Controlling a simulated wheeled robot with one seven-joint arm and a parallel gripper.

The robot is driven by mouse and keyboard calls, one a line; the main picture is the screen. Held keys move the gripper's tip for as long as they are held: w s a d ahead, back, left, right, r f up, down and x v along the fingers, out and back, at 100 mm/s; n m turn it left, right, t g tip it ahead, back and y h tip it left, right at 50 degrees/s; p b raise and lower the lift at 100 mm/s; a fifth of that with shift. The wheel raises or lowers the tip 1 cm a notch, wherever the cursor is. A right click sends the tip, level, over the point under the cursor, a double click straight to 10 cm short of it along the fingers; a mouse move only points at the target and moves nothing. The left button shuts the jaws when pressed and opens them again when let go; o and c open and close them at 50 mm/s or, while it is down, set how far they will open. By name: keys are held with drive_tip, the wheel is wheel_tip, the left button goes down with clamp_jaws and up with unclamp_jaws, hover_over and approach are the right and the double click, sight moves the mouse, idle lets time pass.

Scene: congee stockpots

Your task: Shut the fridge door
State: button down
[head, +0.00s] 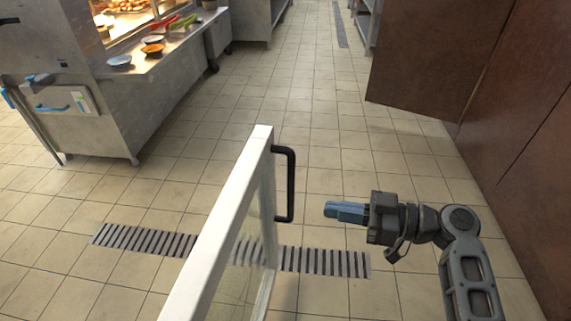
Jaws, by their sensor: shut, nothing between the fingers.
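The fridge door (218,240) stands open in the lower middle of the head view. It has a white frame with a glass pane (247,243). A black bar handle (291,184) is on its right side near the far edge. My gripper (328,209) is to the right of the handle, pointing left. Its blue fingers are shut and empty, and a gap shows between them and the handle. The fridge body is out of view.
A steel counter (110,120) with bowls stands at the upper left. Brown panels (420,55) line the right side. A floor drain grate (325,262) crosses the tiles. The tiled floor (310,110) beyond the door is clear.

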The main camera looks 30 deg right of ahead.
wheel_tip(320, 180, up, 3)
drive_tip(key=w+d+n+y, duration=0.1)
drive_tip(key=d+n, duration=0.1)
approach(261, 178)
drive_tip(key=shift+y, duration=0.3)
drive_tip(key=x, duration=0.6)
drive_tip(key=shift+w+a, duration=0.3)
drive_tip(key=shift+w+b, duration=0.1)
drive_tip(key=shift+b, duration=0.25)
